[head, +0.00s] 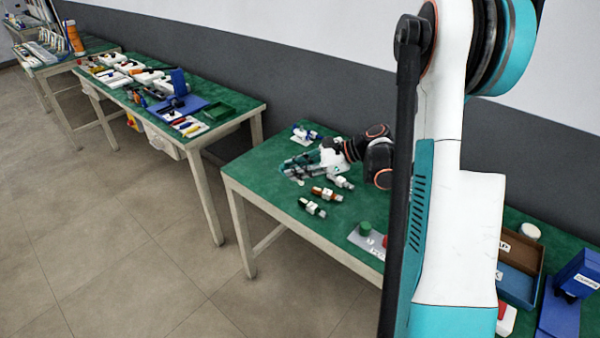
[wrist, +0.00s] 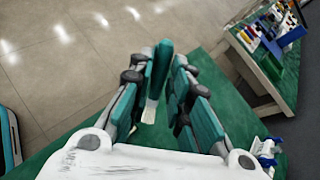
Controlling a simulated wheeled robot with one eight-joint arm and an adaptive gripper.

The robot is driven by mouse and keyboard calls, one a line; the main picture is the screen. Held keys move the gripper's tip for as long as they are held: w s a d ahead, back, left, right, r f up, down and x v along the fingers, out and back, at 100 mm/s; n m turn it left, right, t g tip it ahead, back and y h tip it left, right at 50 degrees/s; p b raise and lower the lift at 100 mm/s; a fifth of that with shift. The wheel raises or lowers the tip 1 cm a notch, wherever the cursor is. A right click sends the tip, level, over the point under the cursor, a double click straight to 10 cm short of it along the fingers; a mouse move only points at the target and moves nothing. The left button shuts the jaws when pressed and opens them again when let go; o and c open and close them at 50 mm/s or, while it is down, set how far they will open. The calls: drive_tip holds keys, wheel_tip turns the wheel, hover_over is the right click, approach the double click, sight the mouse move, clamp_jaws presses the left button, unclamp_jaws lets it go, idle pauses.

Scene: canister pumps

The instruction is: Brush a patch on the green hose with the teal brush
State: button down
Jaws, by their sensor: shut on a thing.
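My gripper (head: 300,164) is over the green-topped near table in the head view. In the wrist view, my gripper (wrist: 166,72) is shut on the teal brush (wrist: 159,68), with the teal handle between the fingers and a pale tip (wrist: 150,112) pointing back toward the palm. In the head view I cannot clearly tell the brush from the teal fingers. A short dark green piece with a white label (head: 312,208), which looks like the green hose, lies on the table in front of my gripper, apart from it.
An orange-brown labelled piece (head: 326,194) lies just behind the green one. A blue and white piece (head: 305,133) lies farther back, also in the wrist view (wrist: 267,150). A grey plate (head: 356,238) bears green and red knobs. Bins (head: 520,255) stand right. Bare tabletop (head: 260,190) lies left.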

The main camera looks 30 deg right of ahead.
wheel_tip(320, 180, up, 2)
drive_tip(key=shift+p, duration=0.45)
